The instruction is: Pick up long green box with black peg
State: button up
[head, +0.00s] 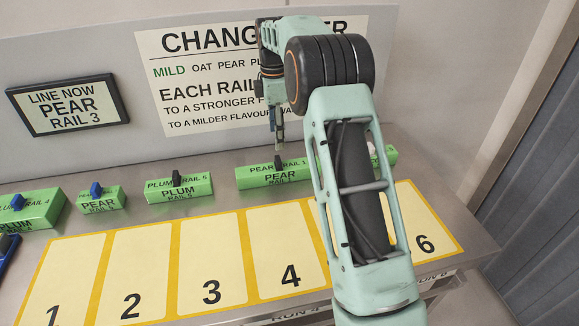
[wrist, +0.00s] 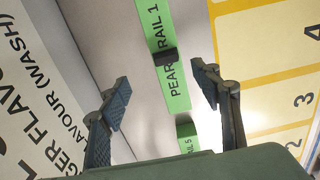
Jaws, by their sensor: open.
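The long green box (head: 268,178) marked PEAR RAIL 1 lies on the steel counter behind card 4, with a black peg (head: 278,163) standing on its top. My gripper (head: 278,138) is above this box, apart from it. In the wrist view, the same green box (wrist: 176,92) runs between my open fingers (wrist: 161,80), and its black peg (wrist: 163,57) shows beyond the fingertips. Nothing is held. My arm hides part of the box's right end in the head view.
A shorter green PLUM RAIL 5 box (head: 179,190), also with a black peg, lies to the left. Green boxes with blue pegs (head: 100,200) (head: 30,208) lie farther left. Another green box (head: 386,155) is partly hidden behind my arm. Numbered cards (head: 213,262) line the front; a sign wall (head: 190,125) stands behind.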

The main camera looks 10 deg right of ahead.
aim_at(278, 158)
notch_tip(278, 158, down, 6)
jog(key=shift+a, duration=0.1)
jog(key=f, duration=0.2)
jog(key=s+f, duration=0.1)
jog(key=f, duration=0.1)
jog(key=shift+f+p, duration=0.1)
jog(key=shift+p, duration=0.25)
jog(key=shift+w+f, duration=0.1)
jog(key=shift+f, duration=0.35)
jog(key=c, duration=1.3)
jog(key=shift+r, duration=0.1)
jog(key=shift+c, duration=0.5)
